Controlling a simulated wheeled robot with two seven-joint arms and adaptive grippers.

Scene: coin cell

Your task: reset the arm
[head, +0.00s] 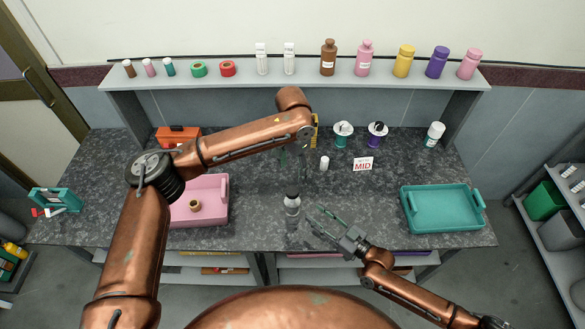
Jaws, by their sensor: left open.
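My left arm reaches in from the left across the counter (255,225). Its gripper (290,160) hangs over the middle of the counter, partly hidden by my wrist, with thin dark fingers pointing down. It is open and I see nothing held in it. My right gripper (313,215) is low over the front middle of the counter. Its two fingers are spread and point up-left, with nothing between them.
A small white bottle (324,164), MID sign (363,164) and lidded teal (341,139) and purple (376,139) containers stand behind. A shelf (300,82) with bottles spans the back.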

